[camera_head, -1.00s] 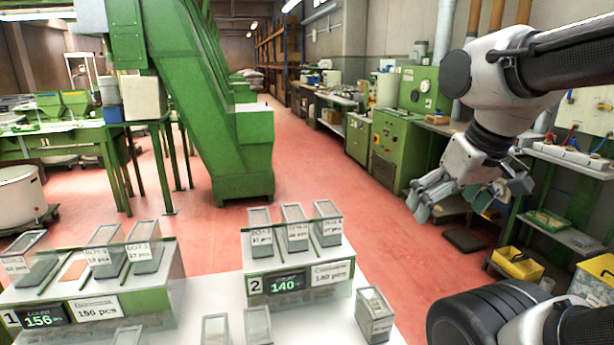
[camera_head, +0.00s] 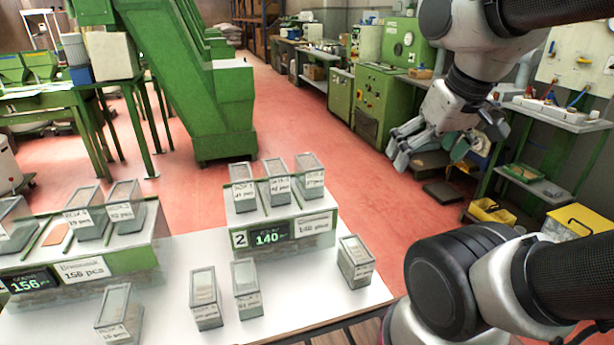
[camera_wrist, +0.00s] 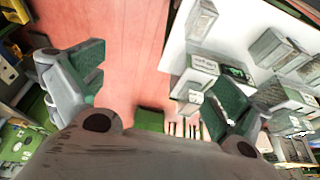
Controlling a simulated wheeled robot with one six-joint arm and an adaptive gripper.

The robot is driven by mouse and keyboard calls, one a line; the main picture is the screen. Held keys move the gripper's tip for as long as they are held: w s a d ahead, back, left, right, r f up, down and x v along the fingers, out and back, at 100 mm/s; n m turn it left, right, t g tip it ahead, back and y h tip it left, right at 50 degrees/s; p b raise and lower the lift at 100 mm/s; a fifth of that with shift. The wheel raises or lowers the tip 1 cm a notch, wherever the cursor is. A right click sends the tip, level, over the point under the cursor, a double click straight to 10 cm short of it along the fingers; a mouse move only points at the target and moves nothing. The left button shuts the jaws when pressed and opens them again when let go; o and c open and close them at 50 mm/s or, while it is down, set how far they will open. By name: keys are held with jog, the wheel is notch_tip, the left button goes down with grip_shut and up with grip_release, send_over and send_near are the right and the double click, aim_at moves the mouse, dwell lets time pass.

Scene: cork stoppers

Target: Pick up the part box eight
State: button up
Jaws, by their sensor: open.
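Several small grey boxes with clear tops and white labels stand on a white table (camera_head: 310,297) in the head view. Loose on the table are boxes at the right (camera_head: 355,262), middle (camera_head: 246,287), left of middle (camera_head: 206,298) and front left (camera_head: 119,315). Three more boxes (camera_head: 276,182) stand on scale 2. The label fronts are too small to tell which one is box eight. My gripper (camera_head: 430,148) is open and empty, above the red floor beyond the table's right side. Its spread fingers show in the wrist view (camera_wrist: 160,85).
Scale 2 (camera_head: 228,236) reads 140 and scale 1 (camera_head: 110,265) reads 156; scale 1 also carries boxes (camera_head: 85,212). A green machine (camera_head: 215,110) stands behind. A side bench with yellow bins (camera_head: 490,211) is at right. The table's front right is bare.

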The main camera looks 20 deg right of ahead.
dwell(0.3)
jog(key=m+g+y, duration=0.4)
jog(key=m, duration=1.1)
send_near(299, 185)
jog(key=shift+s+d+r, duration=0.1)
jog(key=shift+d+r, duration=0.15)
jog(key=shift+d, duration=0.15)
jog(key=m, duration=0.2)
jog(key=shift+a+m+y, duration=0.2)
jog(key=shift+m+y, duration=0.1)
jog(key=shift+f, duration=0.15)
jog(key=x, duration=0.7)
jog(key=shift+f, duration=0.3)
